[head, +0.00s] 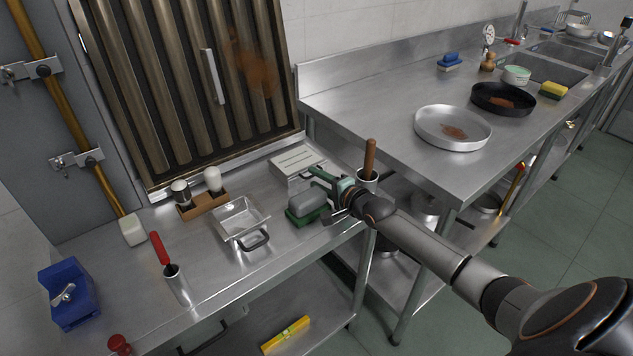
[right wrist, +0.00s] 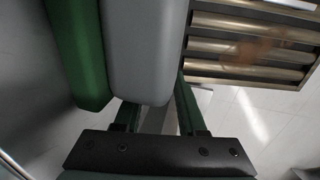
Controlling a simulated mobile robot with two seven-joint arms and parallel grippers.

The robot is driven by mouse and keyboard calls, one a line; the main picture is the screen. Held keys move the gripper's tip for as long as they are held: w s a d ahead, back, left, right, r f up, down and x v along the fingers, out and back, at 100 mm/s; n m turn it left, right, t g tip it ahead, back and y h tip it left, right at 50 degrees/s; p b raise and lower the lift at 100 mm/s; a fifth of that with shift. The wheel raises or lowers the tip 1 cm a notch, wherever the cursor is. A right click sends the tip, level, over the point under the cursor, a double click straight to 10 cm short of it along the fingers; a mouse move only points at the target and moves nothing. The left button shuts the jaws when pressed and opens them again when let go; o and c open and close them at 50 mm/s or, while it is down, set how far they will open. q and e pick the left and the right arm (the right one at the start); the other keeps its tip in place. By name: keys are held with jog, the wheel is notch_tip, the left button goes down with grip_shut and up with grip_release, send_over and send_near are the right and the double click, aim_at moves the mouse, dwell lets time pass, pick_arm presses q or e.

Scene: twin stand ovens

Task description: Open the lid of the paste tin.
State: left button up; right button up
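The tin (head: 307,214) that I take for the paste tin has a green body and a rounded grey lid (head: 307,200). It stands near the right end of the steel table, and the lid sits over the body. My right gripper (head: 326,191) is at the tin's right side, its fingers apart. In the right wrist view the grey lid (right wrist: 145,50) and green body (right wrist: 77,50) lie just ahead of the fingers (right wrist: 157,112). The lid hides part of one finger; I cannot tell whether either finger touches it. My left gripper is not in view.
A grey slotted box (head: 296,165) stands behind the tin, and a metal cup with a wooden-handled tool (head: 369,158) stands to the right. A steel pan (head: 240,218) is to the left. A higher steel counter (head: 390,120) with pans lies at right.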

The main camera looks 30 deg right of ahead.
jog(key=shift+w, duration=0.3)
grip_shut()
dwell(1.4)
